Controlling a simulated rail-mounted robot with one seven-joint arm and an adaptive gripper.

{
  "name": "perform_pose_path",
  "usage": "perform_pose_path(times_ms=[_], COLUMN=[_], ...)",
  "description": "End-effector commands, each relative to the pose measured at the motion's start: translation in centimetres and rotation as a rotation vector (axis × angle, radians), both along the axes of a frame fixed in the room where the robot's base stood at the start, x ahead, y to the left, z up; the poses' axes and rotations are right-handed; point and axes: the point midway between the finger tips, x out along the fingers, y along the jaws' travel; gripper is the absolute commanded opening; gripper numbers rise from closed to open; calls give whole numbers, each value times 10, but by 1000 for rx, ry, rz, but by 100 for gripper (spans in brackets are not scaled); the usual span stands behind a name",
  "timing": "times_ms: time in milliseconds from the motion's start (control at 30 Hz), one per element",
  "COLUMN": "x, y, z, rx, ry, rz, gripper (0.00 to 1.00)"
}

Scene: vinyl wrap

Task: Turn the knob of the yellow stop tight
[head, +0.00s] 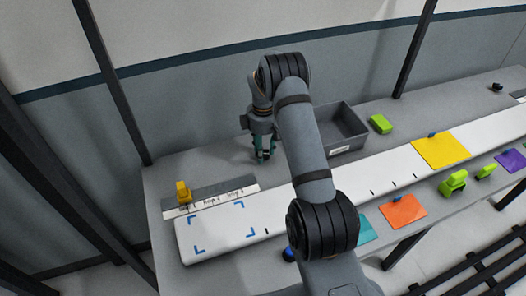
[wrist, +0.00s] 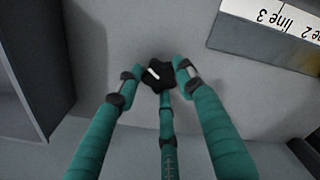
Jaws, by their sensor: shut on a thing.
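The yellow stop (head: 183,191) stands at the left end of the labelled strip (head: 240,189) in the head view. My gripper (head: 263,155) is well to its right and farther back, over the grey table. In the wrist view my gripper's teal fingers (wrist: 158,80) are closed around a black lobed knob (wrist: 154,75) with a white bar mark. No yellow stop shows under this knob. I cannot tell whether the knob touches the table. The yellow stop's own knob is too small to make out.
A grey bin (head: 345,128) stands right of my gripper; its wall (wrist: 35,65) is at left in the wrist view. A green block (head: 381,124) lies beyond it.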

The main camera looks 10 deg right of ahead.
Motion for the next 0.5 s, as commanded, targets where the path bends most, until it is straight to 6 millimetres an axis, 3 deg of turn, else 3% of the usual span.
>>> perform_pose_path(times_ms=[500], x=[0], y=[1], z=[-4], rx=[1], ry=[0], rz=[-450], gripper=[11])
